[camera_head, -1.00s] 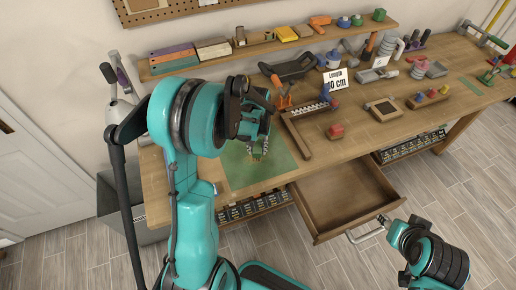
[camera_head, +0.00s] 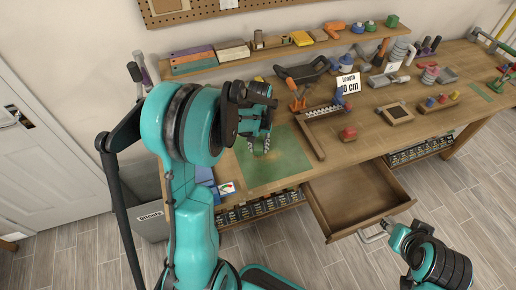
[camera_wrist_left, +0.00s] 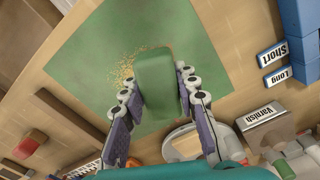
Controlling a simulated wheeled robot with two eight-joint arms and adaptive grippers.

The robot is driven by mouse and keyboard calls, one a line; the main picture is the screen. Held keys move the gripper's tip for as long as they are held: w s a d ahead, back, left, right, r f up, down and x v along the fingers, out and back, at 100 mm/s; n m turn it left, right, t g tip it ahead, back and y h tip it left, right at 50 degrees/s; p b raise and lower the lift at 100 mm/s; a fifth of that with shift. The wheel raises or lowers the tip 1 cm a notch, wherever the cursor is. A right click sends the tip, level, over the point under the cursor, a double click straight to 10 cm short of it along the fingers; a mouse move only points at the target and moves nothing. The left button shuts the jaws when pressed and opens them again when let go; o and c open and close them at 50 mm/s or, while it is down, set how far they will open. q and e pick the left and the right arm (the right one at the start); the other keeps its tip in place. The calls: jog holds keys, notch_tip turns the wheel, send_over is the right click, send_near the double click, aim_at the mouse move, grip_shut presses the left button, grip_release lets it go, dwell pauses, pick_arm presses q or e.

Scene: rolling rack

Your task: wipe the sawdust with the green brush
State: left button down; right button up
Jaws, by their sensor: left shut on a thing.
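My left gripper (camera_head: 258,146) is over the green mat (camera_head: 285,165) on the workbench. In the left wrist view, its two fingers (camera_wrist_left: 155,100) are shut on a green block, the green brush (camera_wrist_left: 154,75), which is held between them. Yellow sawdust (camera_wrist_left: 124,70) lies scattered on the mat beside the brush, on its left in that view. I cannot tell whether the brush touches the mat. In the head view the gripper mostly hides the brush. My right gripper (camera_head: 386,224) is by the handle of the open drawer; its finger opening is too small to tell.
The open drawer (camera_head: 350,222) sticks out from the bench front. A shelf (camera_head: 225,75) with tools runs behind.

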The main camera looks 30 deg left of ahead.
aim_at(258, 142)
pick_arm(q)
jog(key=shift+a+r+p, duration=0.15)
jog(key=shift+r+p, duration=0.35)
jog(key=shift+r, duration=0.45)
jog(key=shift+r+p, duration=0.75)
jog(key=shift+r, duration=0.5)
jog(key=shift+f, duration=0.1)
